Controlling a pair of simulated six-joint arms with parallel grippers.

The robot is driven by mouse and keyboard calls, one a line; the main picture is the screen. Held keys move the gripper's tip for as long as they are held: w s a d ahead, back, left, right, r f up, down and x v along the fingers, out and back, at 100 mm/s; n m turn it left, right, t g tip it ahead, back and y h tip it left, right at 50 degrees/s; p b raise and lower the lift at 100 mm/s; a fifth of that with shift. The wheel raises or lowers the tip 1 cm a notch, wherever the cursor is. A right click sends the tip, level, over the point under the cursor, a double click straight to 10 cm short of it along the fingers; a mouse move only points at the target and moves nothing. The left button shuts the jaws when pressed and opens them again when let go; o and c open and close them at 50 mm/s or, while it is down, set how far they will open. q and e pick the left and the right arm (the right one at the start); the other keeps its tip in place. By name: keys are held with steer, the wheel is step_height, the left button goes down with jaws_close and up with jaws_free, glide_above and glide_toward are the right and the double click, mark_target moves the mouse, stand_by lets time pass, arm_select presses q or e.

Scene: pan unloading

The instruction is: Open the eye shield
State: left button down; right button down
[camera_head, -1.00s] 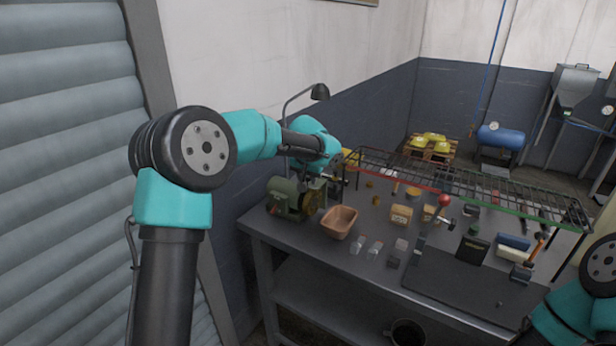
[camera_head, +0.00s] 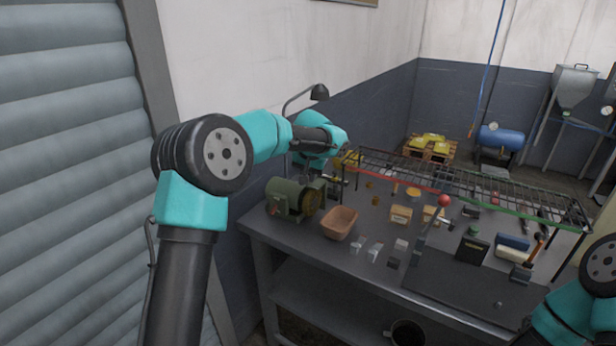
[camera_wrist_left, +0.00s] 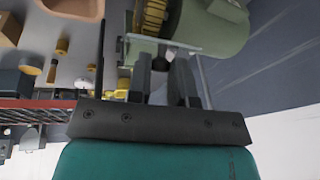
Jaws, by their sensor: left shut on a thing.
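The green bench grinder (camera_head: 287,198) stands at the left back of the workbench, with its wheel side facing right. In the left wrist view the grinder (camera_wrist_left: 215,28) is at the top, its wheel (camera_wrist_left: 152,17) left of the green housing. A thin pale edge in front of the wheel looks like the eye shield (camera_wrist_left: 160,41); its outline is hard to make out. My left gripper (camera_wrist_left: 163,64) is at this edge, shut on what appears to be the eye shield. In the head view my left wrist hides most of this contact. My right gripper is out of view.
A tan bin (camera_head: 340,223) stands right of the grinder. A wire rack (camera_head: 470,185) runs along the back, with small blocks and tools in front of it. A lever with a red knob (camera_head: 445,200) stands mid-bench. A lamp (camera_head: 319,92) rises behind the grinder.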

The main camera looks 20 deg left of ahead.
arm_select(q)
steer(key=shift+w+d+r+g, duration=0.1)
steer(key=shift+w+g, duration=0.3)
steer(key=shift+g, duration=0.3)
steer(key=shift+w+d+r+g, duration=0.1)
steer(key=shift+w+g, duration=0.25)
steer(key=shift+g, duration=0.35)
steer(key=shift+w+d+m+g+y, duration=0.1)
steer(key=shift+w+m+g+y, duration=0.2)
steer(key=shift+w+g+y, duration=0.5)
steer(key=shift+g, duration=0.6)
steer(key=c, duration=1)
jaws_free()
steer(key=shift+r, duration=0.1)
